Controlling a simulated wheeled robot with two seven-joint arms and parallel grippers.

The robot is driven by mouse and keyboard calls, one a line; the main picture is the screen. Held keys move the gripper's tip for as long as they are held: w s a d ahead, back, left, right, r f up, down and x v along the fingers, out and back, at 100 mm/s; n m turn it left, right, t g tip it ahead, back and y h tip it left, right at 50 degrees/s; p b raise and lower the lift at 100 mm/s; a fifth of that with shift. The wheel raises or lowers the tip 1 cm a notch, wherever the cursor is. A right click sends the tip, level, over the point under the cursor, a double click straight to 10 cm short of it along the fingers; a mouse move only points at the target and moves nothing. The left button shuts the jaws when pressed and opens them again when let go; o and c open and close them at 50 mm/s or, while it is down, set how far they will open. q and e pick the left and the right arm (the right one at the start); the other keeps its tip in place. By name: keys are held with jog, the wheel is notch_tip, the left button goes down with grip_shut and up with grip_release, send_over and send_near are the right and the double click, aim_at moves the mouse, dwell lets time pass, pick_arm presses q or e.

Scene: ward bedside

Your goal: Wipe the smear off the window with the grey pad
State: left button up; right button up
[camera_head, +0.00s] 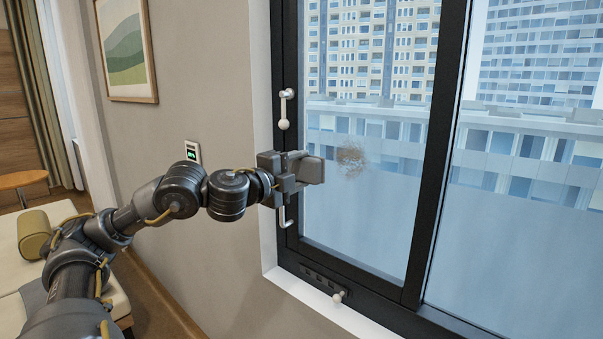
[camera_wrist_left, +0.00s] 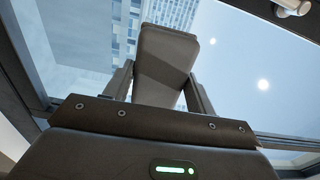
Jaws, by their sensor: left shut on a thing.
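The grey pad (camera_head: 311,170) is held in my left gripper (camera_head: 296,166), which is shut on it at the left part of the window pane. The pad also shows in the left wrist view (camera_wrist_left: 165,65), between the two fingers of the left gripper (camera_wrist_left: 160,85). The brownish smear (camera_head: 351,157) is on the window glass (camera_head: 355,215), a little right of the pad and apart from it in the picture. I cannot tell whether the pad touches the glass. My right gripper is not in view.
The dark window frame (camera_head: 429,150) has an upper handle (camera_head: 285,110) and a lower handle (camera_head: 285,212) close to my left gripper. A knob (camera_head: 338,297) sits on the bottom frame. A framed picture (camera_head: 126,48) hangs on the wall. A bed with a bolster (camera_head: 34,234) stands at left.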

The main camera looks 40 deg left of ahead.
aim_at(350, 166)
pick_arm(q)
jog(key=shift+w+a, duration=0.15)
jog(key=shift+w, duration=2.8)
jog(key=shift+w+p, duration=0.3)
jog(key=shift+w, duration=0.5)
jog(key=shift+d+p, duration=0.4)
jog(key=shift+d, duration=0.15)
jog(key=shift+d+p, duration=0.5)
jog(key=shift+d, duration=0.65)
jog(key=shift+d+p, duration=0.55)
jog(key=shift+d, duration=0.4)
jog(key=shift+w+d, duration=0.1)
jog(key=shift+d, duration=0.65)
